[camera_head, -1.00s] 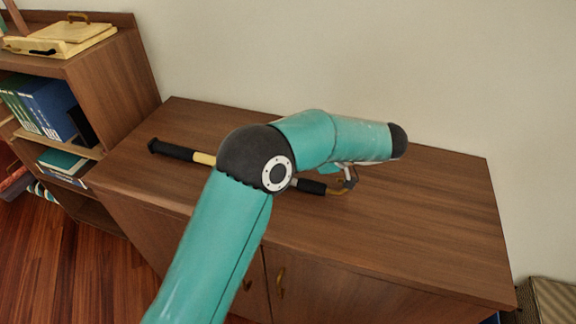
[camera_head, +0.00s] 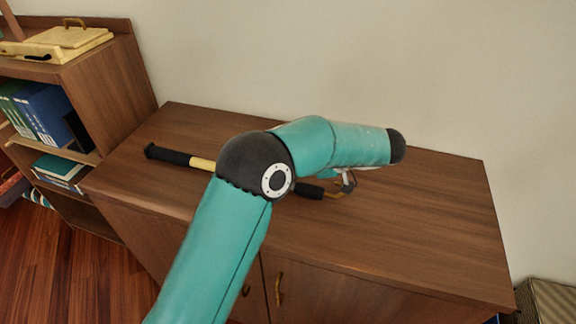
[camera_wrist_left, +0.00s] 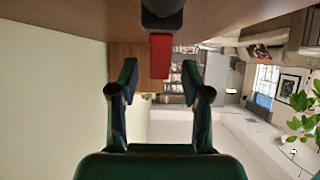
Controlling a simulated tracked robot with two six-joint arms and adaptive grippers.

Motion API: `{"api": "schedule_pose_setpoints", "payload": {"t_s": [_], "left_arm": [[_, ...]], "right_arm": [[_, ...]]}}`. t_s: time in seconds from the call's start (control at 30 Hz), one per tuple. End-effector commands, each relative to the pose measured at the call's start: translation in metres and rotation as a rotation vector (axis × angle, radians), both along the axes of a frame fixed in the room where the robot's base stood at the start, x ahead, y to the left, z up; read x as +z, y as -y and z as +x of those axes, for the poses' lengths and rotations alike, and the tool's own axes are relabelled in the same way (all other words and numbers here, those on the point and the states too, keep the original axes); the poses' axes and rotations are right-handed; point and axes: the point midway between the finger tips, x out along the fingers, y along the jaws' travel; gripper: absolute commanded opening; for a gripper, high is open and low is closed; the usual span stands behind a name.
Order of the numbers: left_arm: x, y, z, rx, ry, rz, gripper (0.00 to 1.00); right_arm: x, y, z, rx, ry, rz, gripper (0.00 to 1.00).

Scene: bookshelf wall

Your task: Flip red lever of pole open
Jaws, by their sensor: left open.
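The pole (camera_head: 203,164) lies on the cabinet top in the head view, with a black grip at its left end, a yellow section, and a black part and brass-coloured hook to the right of my arm. My left arm hides its middle. In the left wrist view, the red lever (camera_wrist_left: 160,58) hangs into the picture below the black pole part (camera_wrist_left: 162,17). My left gripper (camera_wrist_left: 159,72) is open, one finger on each side of the lever, with gaps showing on both sides. In the head view my arm mostly hides this gripper. My right gripper is not in view.
The wooden cabinet top (camera_head: 420,225) is bare right of the pole and along its front. A wall rises behind it. A bookshelf (camera_head: 115,75) with several books stands at the left, with a yellow case (camera_head: 58,42) on top. A woven box (camera_head: 548,302) is at lower right.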

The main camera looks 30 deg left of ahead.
Motion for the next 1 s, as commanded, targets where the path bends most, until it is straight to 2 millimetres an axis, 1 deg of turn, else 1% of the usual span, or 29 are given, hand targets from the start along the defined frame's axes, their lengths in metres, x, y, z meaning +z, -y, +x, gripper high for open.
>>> {"api": "schedule_pose_setpoints", "payload": {"t_s": [0.17,0.4,0.5,0.67,1.0], "left_arm": [[0.007,0.015,0.004,-0.003,0.001,-0.001,0.48],[0.025,0.048,0.011,-0.002,0.001,0.000,0.48],[0.030,0.057,0.014,-0.003,0.001,-0.001,0.48],[0.034,0.063,0.015,-0.001,0.000,-0.001,0.48],[0.034,0.063,0.014,-0.002,-0.001,-0.001,0.48]], "right_arm": [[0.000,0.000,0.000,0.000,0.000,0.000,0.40],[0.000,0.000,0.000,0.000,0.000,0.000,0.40],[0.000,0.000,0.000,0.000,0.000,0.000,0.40],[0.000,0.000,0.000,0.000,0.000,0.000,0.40],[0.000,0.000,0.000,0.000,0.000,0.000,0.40]]}}
